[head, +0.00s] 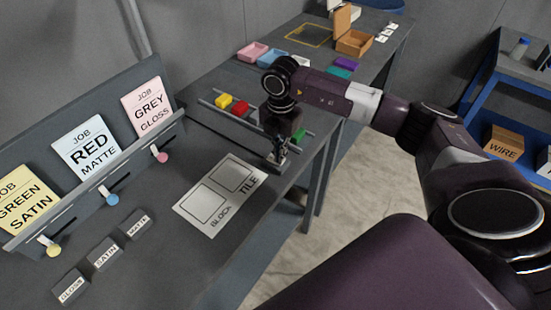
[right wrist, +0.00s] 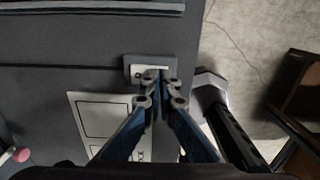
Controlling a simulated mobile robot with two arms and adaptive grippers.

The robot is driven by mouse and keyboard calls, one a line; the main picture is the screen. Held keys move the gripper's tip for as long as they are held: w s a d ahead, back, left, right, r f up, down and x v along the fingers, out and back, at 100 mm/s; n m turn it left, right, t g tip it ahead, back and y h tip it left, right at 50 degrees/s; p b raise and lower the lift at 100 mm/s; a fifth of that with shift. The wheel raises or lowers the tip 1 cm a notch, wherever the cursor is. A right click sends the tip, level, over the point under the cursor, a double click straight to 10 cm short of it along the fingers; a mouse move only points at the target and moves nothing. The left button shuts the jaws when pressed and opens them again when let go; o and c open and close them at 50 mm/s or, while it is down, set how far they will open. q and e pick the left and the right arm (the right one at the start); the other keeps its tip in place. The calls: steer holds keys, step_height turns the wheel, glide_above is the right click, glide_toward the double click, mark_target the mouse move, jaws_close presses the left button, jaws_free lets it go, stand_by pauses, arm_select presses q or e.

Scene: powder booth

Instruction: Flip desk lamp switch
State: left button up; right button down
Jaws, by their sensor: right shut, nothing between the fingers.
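My right gripper (head: 279,157) is shut and empty, pointing down at the front edge of the grey bench. In the right wrist view its fingertips (right wrist: 164,80) are together at the lower right part of a small grey box with a pale face (right wrist: 134,71), which looks like the switch. A small dark mark shows at the left of that face; the fingers hide the right part. I cannot tell whether the fingertips touch it. No lamp head can be made out clearly. My left gripper is not in view.
A white BLOCK/TILE card (head: 205,215) lies beside the gripper. Job cards, including RED MATTE (head: 86,147), stand on a sloped rack at left. Small labelled blocks (head: 103,254) lie in front. Colored blocks (head: 240,108) sit behind my gripper. A blue-framed shelf (head: 500,105) stands at right.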

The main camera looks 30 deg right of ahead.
steer(key=shift+r+p, duration=2.35)
steer(key=shift+r, duration=1.1)
steer(key=shift+f, duration=0.1)
